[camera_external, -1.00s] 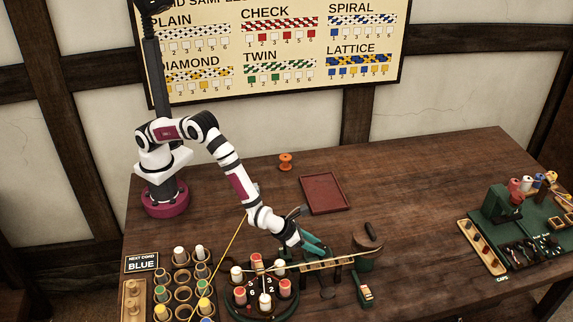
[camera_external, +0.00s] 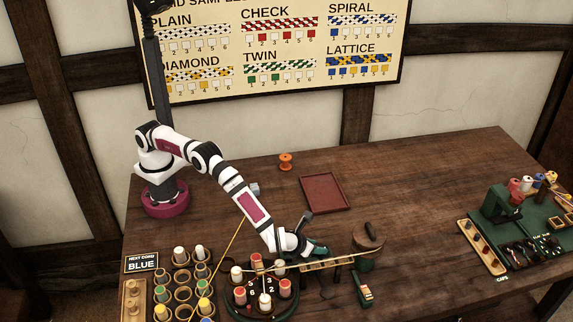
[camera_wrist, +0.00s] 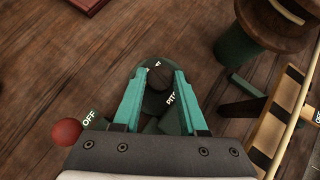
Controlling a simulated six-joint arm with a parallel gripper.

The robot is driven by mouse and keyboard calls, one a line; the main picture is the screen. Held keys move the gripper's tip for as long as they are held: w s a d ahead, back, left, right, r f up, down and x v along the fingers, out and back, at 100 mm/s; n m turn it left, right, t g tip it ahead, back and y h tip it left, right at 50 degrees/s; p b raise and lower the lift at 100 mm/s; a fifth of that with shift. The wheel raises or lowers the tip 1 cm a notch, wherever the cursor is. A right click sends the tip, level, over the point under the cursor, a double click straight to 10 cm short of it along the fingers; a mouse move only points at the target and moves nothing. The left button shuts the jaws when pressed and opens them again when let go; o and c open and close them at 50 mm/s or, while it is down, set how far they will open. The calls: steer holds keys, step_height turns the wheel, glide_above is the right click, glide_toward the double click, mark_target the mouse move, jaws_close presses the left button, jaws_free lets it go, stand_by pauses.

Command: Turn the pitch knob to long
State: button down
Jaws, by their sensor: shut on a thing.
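The pitch knob (camera_wrist: 160,77) is a small dark round knob on a dark green base, seen from above in the wrist view. Part of the lettering "PITCH" shows beside it, and the position words are mostly covered. The teal fingers of my gripper (camera_wrist: 156,84) point at the knob and are shut on it, one finger on each side. In the external view my gripper (camera_external: 318,249) is low over the table, behind the round bobbin carrier. The knob is hidden there.
A red ball-topped lever (camera_wrist: 67,131) with an "OFF" label is close at left in the wrist view. A striped gauge (camera_wrist: 278,117) and a lidded green pot (camera_wrist: 240,52) stand to the right. The bobbin carrier (camera_external: 262,303) is in front. A red tray (camera_external: 325,193) lies behind.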

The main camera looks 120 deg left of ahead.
steer(key=shift+a+n+g, duration=0.1)
steer(key=shift+n+g, duration=0.4)
steer(key=c, duration=0.7)
jaws_free()
steer(key=shift+c, duration=0.2)
steer(key=v, duration=1.6)
steer(key=shift+f, duration=0.1)
